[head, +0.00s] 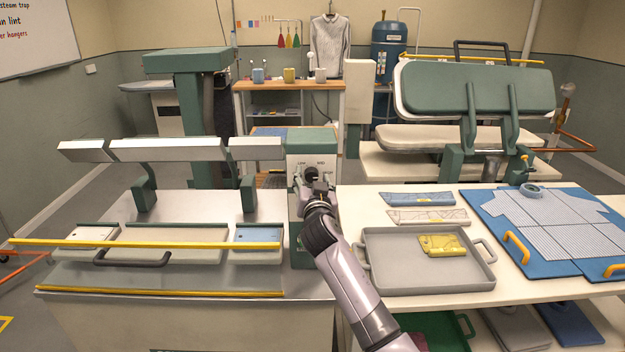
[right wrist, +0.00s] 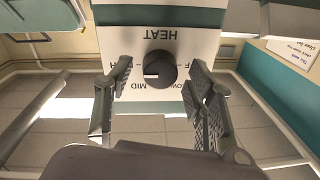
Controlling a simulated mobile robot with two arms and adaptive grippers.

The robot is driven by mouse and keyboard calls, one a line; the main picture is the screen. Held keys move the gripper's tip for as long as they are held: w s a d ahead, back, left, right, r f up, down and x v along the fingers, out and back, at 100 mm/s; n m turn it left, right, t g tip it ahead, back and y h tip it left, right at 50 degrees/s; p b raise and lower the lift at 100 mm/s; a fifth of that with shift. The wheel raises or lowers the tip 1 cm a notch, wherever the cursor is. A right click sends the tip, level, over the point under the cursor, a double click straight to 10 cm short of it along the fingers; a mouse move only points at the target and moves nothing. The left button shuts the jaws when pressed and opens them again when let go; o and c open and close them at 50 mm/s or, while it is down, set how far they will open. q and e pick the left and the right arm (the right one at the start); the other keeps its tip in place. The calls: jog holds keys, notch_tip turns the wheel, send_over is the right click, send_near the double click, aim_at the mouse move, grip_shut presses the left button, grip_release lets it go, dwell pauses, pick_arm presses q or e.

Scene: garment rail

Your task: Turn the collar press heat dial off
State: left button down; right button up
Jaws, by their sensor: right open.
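The dark round heat dial (head: 311,173) is on the white front panel of a green control box (head: 312,142) beside the collar press (head: 168,149). In the right wrist view the dial (right wrist: 160,70) shows against the panel with "HEAT" printed upside down. Its white mark points left, toward a partly hidden label starting with H. "MID" is below it, and other labels are partly covered. My right gripper (right wrist: 158,88) is open, one finger on each side of the dial with gaps between. In the head view the right gripper (head: 319,187) is in front of the panel. My left gripper is not in view.
The press has a yellow bar (head: 145,244) along its front. A grey tray (head: 425,287) with a yellow piece sits on the table to the right, near my right arm. A blue board (head: 478,218) with striped cloth lies farther right.

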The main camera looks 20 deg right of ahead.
jog(key=shift+c, duration=0.2)
jog(key=c, duration=1.1)
